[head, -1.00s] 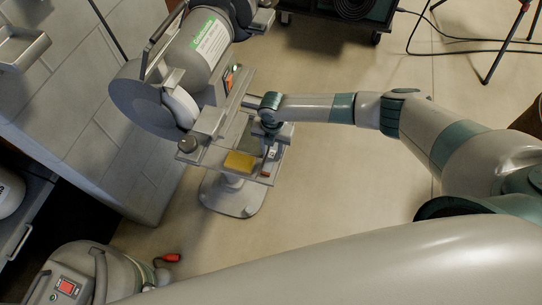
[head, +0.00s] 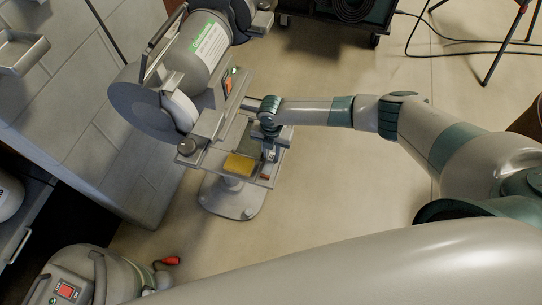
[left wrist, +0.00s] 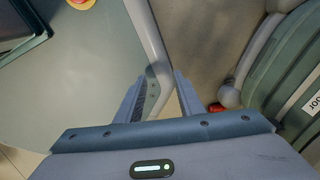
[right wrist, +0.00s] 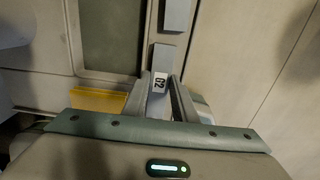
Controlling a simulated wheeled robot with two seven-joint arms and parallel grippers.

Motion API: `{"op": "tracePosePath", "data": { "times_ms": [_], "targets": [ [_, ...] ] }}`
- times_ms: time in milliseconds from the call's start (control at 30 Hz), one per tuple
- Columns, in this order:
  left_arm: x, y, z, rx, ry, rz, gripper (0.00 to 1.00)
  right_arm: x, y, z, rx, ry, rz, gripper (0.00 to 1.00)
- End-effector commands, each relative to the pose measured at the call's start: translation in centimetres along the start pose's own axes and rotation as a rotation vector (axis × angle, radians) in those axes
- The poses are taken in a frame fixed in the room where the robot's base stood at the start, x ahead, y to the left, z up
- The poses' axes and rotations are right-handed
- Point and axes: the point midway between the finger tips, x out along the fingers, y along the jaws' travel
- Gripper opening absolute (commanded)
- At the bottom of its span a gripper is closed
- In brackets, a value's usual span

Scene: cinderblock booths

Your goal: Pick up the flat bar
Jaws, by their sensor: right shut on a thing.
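The flat bar (right wrist: 163,58) is grey with a white tag that looks like "G2". In the right wrist view it stands between the fingers of my right gripper (right wrist: 159,90), which is shut on it. In the head view my right gripper (head: 270,152) is over the outer edge of the grinder's tray and mostly hides the bar. I cannot tell whether the bar still touches the tray. My left gripper (left wrist: 160,80) is open and empty, seen only in its own wrist view.
The bench grinder (head: 205,45) with its wheels stands left of the bar, on a pedestal (head: 232,198). A yellow block (head: 239,164) lies on the tray beside the bar. Another grey piece (right wrist: 177,14) is beyond the bar. A vacuum-like machine (head: 75,280) stands lower left.

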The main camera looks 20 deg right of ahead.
Motion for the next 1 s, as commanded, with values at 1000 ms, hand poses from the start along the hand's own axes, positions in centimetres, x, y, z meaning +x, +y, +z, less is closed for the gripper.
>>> {"op": "tracePosePath", "data": {
  "times_ms": [1000],
  "targets": [
    [1.4, 0.6, -5.3, 0.002, 0.119, 0.007, 0.34, -8.5, -6.7, -3.4, -0.002, -0.001, 0.002, 0.00]
  ]
}}
